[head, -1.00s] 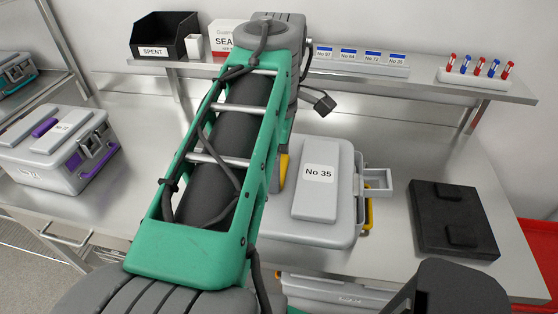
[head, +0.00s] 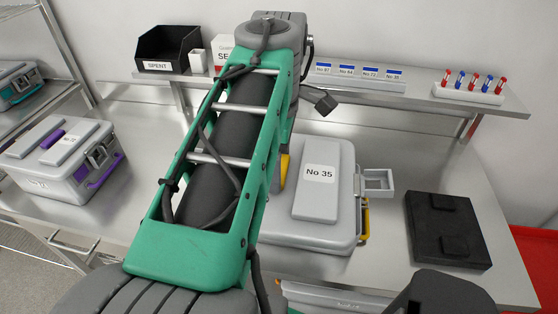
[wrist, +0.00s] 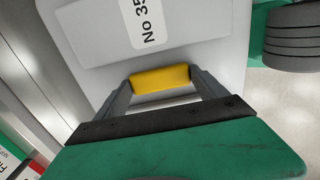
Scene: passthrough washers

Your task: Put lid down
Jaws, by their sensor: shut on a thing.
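The grey lid (head: 342,232) with a "No 35" label lies over a grey box on the steel bench, right of my arm in the head view. Whether it sits fully flat cannot be told. In the wrist view the lid (wrist: 85,30) fills the top, and my gripper (wrist: 160,82) is shut on its yellow handle (wrist: 160,79). My arm hides the lid's left side and most of the gripper in the head view. A grey latch (head: 378,182) stands out on the box's right side, with yellow below it.
A black block (head: 448,230) lies to the right on the bench. A grey case with purple latches (head: 65,160) stands at the left. Behind, a shelf (head: 420,101) carries a black "SPENT" bin (head: 168,50), labelled blocks and a rack of tubes (head: 468,90).

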